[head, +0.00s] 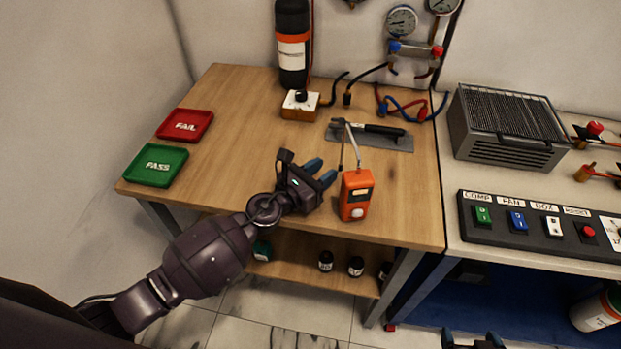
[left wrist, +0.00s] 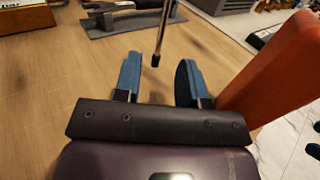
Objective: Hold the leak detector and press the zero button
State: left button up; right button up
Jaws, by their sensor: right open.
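The orange leak detector (head: 356,201) stands upright near the wooden table's front edge in the head view. It has a small dark screen and a pale round spot low on its front; I cannot read whether that is the zero button. A thin bent probe rises from its top, its tip hanging to the left. My left gripper (head: 325,172) is open and empty, just left of the detector. In the left wrist view the detector (left wrist: 282,75) is right of the fingers (left wrist: 160,80), and the probe tip (left wrist: 155,60) hangs ahead between them. My right gripper (head: 474,341) is open at the bottom edge.
A grey stand with a black torch-like tool (head: 378,130) lies behind the detector. A green PASS tray (head: 157,178) and red FAIL tray (head: 185,113) sit at left. A switch panel (head: 540,227) is on the right bench. The table's middle left is clear.

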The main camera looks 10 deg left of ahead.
aim_at(340, 170)
pick_arm(q)
jog(key=shift+x, duration=3.2)
pick_arm(e)
jog(key=shift+f, duration=0.35)
pick_arm(q)
grip_shut()
pick_arm(e)
grip_shut()
